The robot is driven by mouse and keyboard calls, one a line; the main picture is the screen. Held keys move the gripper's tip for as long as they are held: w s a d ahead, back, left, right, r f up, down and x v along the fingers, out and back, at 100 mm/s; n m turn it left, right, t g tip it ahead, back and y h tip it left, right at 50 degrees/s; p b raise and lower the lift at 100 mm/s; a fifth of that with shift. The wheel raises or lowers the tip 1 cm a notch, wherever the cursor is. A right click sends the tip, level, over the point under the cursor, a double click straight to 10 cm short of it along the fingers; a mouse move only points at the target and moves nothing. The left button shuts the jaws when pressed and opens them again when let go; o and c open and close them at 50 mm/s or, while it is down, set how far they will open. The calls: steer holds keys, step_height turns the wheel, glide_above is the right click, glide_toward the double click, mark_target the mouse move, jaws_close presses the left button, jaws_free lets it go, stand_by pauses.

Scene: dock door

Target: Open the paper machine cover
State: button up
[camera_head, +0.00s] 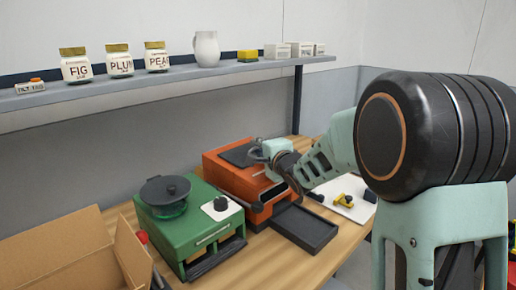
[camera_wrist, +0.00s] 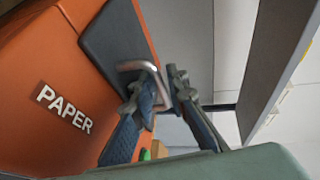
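The orange paper machine (camera_head: 228,172) stands on the wooden bench. In the wrist view its side (camera_wrist: 40,75) carries a "PAPER" label (camera_wrist: 63,106). Its dark cover (camera_wrist: 105,35) also shows in the head view (camera_head: 238,156), lying flat on top and looking closed. A bent metal handle (camera_wrist: 138,66) sticks out from the cover. My gripper (camera_wrist: 162,76) is at this handle, with its fingers apart. One finger overlaps the handle's loop and the other is just outside its bar. Contact cannot be told. In the head view my gripper (camera_head: 262,153) partly hides the cover's right side.
A green machine (camera_head: 190,225) with a dark pot (camera_head: 165,193) stands to the left, by a cardboard box (camera_head: 85,255). A dark tray (camera_head: 304,229) lies in front of the orange machine. The shelf (camera_head: 170,78) above holds jars and a pitcher (camera_head: 206,48).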

jaws_close()
steer(key=shift+r, duration=0.1)
